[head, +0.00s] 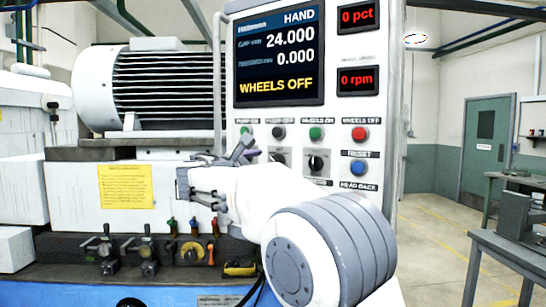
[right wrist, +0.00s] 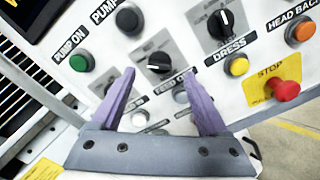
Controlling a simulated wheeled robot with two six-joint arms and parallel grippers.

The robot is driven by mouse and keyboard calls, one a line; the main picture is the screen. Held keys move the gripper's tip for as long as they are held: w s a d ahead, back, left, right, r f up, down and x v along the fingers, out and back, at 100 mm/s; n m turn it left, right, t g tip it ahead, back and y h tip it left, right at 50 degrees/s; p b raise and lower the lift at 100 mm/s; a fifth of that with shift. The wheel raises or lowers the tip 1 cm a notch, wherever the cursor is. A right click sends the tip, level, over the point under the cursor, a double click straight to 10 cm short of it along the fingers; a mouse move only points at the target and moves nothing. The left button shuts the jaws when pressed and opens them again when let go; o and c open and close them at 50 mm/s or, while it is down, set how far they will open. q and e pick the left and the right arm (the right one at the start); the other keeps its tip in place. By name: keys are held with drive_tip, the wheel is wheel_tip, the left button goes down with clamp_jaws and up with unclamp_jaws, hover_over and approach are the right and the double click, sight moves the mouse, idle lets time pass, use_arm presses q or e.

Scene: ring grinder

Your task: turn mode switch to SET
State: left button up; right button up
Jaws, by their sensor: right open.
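The other switch (right wrist: 221,24) is up and right, above a DRESS label. The small lettering is too blurred to tell which is the mode switch or which position reads SET. My right gripper (right wrist: 160,75) is open and empty, its purple fingers pointing at the panel; touching cannot be told. In the head view it (head: 246,150) partly hides the left switch. My left gripper is out of view.
A green PUMP ON button (right wrist: 79,62), a yellow button (right wrist: 236,66), an orange button (right wrist: 300,31) and a red STOP knob (right wrist: 285,89) surround the switches. The screen (head: 280,55) reads HAND and WHEELS OFF. A bench (head: 505,250) stands right.

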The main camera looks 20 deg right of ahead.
sight(276, 160)
drive_tip(key=p+x, duration=0.1)
drive_tip(key=x, duration=0.4)
